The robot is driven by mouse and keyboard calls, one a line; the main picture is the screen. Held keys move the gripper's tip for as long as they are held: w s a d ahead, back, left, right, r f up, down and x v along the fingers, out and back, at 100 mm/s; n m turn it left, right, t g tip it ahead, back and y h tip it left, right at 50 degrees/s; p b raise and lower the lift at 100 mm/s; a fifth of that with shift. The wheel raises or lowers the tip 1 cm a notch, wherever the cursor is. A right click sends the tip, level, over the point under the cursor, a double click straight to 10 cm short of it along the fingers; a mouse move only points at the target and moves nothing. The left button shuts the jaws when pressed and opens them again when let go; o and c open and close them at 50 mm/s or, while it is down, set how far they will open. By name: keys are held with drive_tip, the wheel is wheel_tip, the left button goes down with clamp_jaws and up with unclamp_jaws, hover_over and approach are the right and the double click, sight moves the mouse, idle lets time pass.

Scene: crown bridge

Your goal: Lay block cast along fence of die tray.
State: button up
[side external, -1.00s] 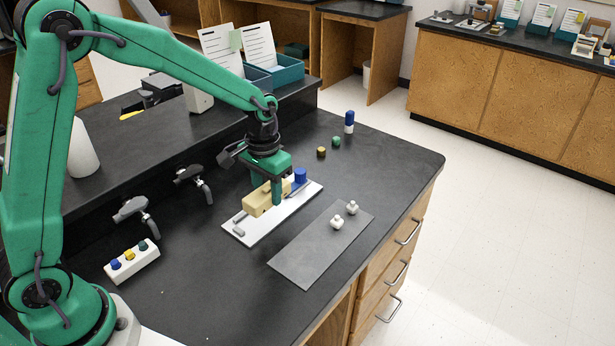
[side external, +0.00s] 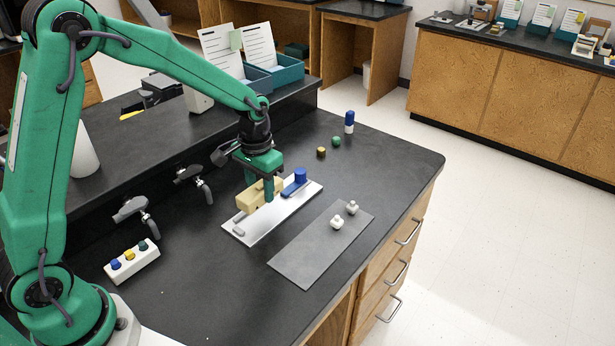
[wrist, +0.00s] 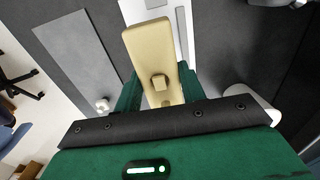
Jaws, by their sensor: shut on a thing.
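The block cast (side external: 256,196) is a tan block with a small square stub. It also shows in the wrist view (wrist: 148,45), lengthwise between my fingers. My gripper (side external: 262,190) is shut on it around its middle; in the wrist view my gripper's fingers (wrist: 160,88) press on its two long sides. The white die tray (side external: 257,233) lies below, with a blue cylinder and blue bar (side external: 293,188) at its far end and a small grey piece (side external: 238,231) at its near end. The block hangs over the tray's back edge; any gap beneath is hard to judge.
A grey mat (side external: 295,262) with two white tooth-like pieces (side external: 337,222) lies right of the tray. Taps (side external: 130,210) stand to the left. A white block with coloured knobs (side external: 131,262) is front left. Small bottles and caps (side external: 349,122) stand behind.

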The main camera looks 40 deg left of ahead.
sight(264, 218)
drive_tip(key=shift+f, duration=2.7)
drive_tip(key=shift+f, duration=0.35)
drive_tip(key=o, duration=1.2)
wheel_tip(264, 218, up, 7)
drive_tip(key=shift+f, duration=0.15)
drive_tip(key=shift+r, duration=0.55)
